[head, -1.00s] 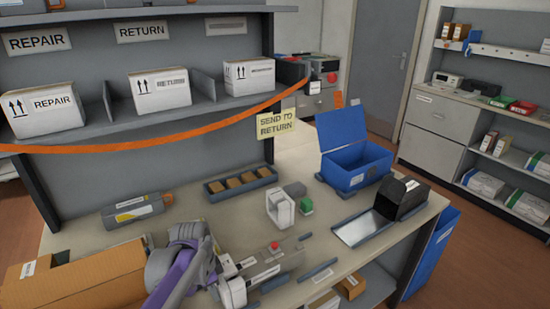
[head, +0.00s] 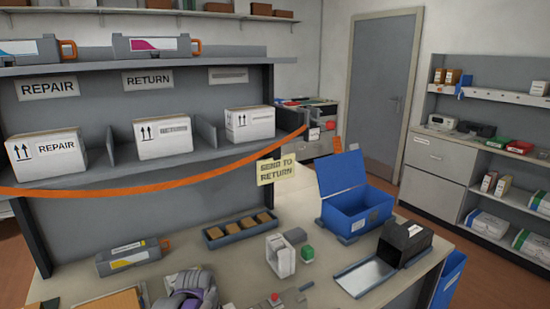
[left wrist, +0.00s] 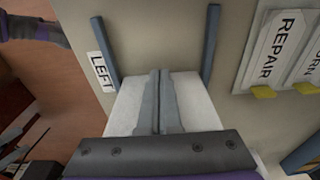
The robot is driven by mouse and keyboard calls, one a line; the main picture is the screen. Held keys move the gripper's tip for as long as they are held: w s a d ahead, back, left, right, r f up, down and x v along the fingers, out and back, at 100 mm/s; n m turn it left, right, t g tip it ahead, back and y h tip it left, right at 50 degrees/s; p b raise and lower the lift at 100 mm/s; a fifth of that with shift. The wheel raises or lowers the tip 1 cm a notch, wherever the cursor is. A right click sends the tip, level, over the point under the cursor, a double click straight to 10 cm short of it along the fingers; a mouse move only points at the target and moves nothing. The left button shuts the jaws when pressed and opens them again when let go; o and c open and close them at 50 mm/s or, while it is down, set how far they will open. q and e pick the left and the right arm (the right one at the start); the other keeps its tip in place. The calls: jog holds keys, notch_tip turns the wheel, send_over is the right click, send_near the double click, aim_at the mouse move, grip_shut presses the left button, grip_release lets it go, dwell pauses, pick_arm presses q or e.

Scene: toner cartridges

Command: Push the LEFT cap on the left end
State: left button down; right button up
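In the left wrist view my left gripper (left wrist: 161,72) has its two fingers pressed together, with nothing visible between them. It is over a pale white block (left wrist: 200,95), possibly the left cap; I cannot tell whether they touch. The cartridge's left end is not visible there.
Behind are a grey cartridge (head: 133,258) and a tray of brown blocks (head: 240,231). A blue open box (head: 357,209) stands right. An orange strap (head: 150,181) crosses the shelf.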

pick_arm(q)
jog(key=shift+w+d, duration=0.15)
jog(key=shift+d, duration=0.1)
jog(key=shift+a, duration=0.15)
jog(key=shift+s+a, duration=0.55)
jog(key=shift+a, duration=0.25)
jog(key=shift+s+a, duration=0.55)
jog(key=shift+a, duration=0.25)
notch_tip(320, 180, up, 8)
jog(key=p, duration=0.5)
